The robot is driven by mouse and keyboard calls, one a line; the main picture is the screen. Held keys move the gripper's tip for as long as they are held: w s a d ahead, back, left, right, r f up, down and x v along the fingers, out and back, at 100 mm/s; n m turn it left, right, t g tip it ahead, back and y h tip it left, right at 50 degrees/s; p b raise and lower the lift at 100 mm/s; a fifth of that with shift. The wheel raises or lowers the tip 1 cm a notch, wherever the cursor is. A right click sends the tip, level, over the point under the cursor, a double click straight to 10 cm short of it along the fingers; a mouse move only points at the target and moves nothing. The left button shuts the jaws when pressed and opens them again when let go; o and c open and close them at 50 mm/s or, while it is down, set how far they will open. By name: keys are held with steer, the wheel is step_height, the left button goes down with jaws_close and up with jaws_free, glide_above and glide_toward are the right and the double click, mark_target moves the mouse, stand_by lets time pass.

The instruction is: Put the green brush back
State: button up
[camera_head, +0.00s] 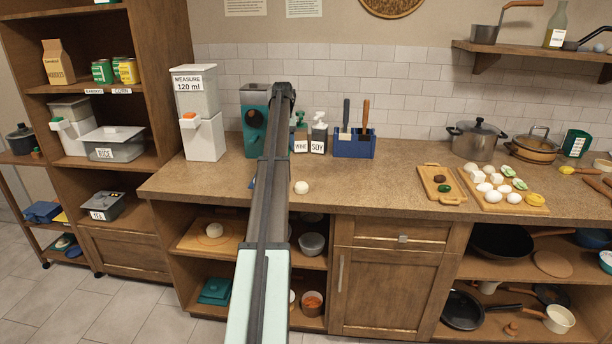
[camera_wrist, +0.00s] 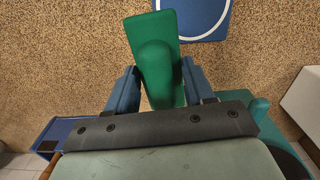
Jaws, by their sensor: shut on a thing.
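The green brush (camera_wrist: 154,28) shows in the wrist view as a flat green block with a rounded raised grip. My gripper (camera_wrist: 157,74) is shut on it, with one blue finger on each side of the grip. The far end of the brush points to the top of the wrist view. It is above the speckled counter; I cannot tell whether it touches it. A blue mat (camera_wrist: 218,14) with a white ring outline lies just beyond the brush, at the top.
In the head view, a white dispenser (camera_head: 204,138) and a teal machine (camera_head: 252,142) stand left of my arm. Sauce bottles (camera_head: 319,136) and a blue utensil holder (camera_head: 353,148) stand to the right. A small white round item (camera_head: 301,187) lies close beside my arm. Counter (camera_head: 365,190) right of it is clear.

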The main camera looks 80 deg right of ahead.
steer(key=s+d+r+m, duration=0.1)
steer(key=s+d, duration=0.2)
steer(key=s, duration=0.5)
steer(key=shift+a+f, duration=0.1)
steer(key=shift+f, duration=4.8)
steer(key=shift+f, duration=0.1)
steer(key=o, duration=1)
step_height(320, 180, up, 12)
